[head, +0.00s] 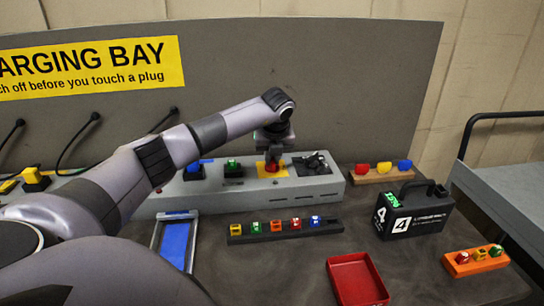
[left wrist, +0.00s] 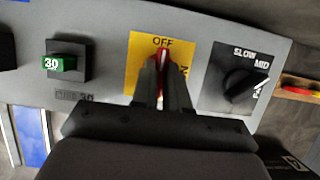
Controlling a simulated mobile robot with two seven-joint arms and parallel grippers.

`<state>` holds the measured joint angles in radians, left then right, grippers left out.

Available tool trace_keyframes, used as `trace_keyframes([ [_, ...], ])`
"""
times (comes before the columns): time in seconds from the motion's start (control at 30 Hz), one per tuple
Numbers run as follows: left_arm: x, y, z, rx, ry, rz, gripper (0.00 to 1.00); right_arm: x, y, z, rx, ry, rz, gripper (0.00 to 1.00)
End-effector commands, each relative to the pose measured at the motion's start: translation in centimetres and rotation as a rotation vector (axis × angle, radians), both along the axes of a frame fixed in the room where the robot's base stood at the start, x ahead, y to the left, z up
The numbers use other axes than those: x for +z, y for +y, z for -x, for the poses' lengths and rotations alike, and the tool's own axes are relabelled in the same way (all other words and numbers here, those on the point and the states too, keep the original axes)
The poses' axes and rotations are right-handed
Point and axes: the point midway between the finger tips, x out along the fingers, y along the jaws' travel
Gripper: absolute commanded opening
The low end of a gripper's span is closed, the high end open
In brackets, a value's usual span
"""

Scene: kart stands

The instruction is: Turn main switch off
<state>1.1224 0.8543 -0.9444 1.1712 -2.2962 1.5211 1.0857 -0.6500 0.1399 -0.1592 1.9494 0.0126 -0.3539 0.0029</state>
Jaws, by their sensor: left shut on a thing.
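The main switch is a red handle (head: 271,168) on a yellow plate (head: 263,174), set in the grey panel (head: 215,200) at the back of the bench. In the left wrist view the red handle (left wrist: 163,56) shows between the fingers, and its white mark lies just below the word OFF, roughly in line with it. My left gripper (head: 273,158) reaches down over the switch. It is shut on the red handle, with one finger on each side, as the left wrist view (left wrist: 162,75) shows. The fingers hide the lower part of the switch and plate. My right gripper is not in view.
Beside the switch are a black speed knob (left wrist: 240,83) and a green breaker (left wrist: 60,64) marked 30. In front lie a rack of coloured blocks (head: 285,227), a blue tray (head: 175,245), a red tray (head: 358,282) and a black battery case (head: 415,213).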

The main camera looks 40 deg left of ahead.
Motion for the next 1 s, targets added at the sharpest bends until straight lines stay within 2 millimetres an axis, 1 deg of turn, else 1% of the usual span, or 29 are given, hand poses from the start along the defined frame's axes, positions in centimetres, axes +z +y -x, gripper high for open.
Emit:
trace_keyframes([
  [0.47, 0.2, 0.1, -0.1, 0.015, -0.005, 0.000, 0.00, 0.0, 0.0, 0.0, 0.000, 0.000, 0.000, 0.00],
  [0.5, 0.2, 0.1, -0.1, 0.015, -0.005, 0.000, 0.27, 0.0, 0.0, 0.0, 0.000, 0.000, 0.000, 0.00],
  [0.53, 0.2, 0.1, -0.1, 0.015, -0.005, 0.000, 0.36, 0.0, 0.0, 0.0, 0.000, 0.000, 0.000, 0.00],
  [0.57, 0.2, 0.1, -0.1, 0.015, -0.005, 0.000, 0.39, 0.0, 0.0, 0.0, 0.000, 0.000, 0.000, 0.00],
  [0.87, 0.2, 0.0, 0.0, 0.011, -0.002, 0.000, 0.39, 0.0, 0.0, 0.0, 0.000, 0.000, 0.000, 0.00],
  [1.0, 1.6, -0.5, 0.2, 0.011, -0.007, 0.000, 0.39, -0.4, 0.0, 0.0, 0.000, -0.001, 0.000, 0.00],
])
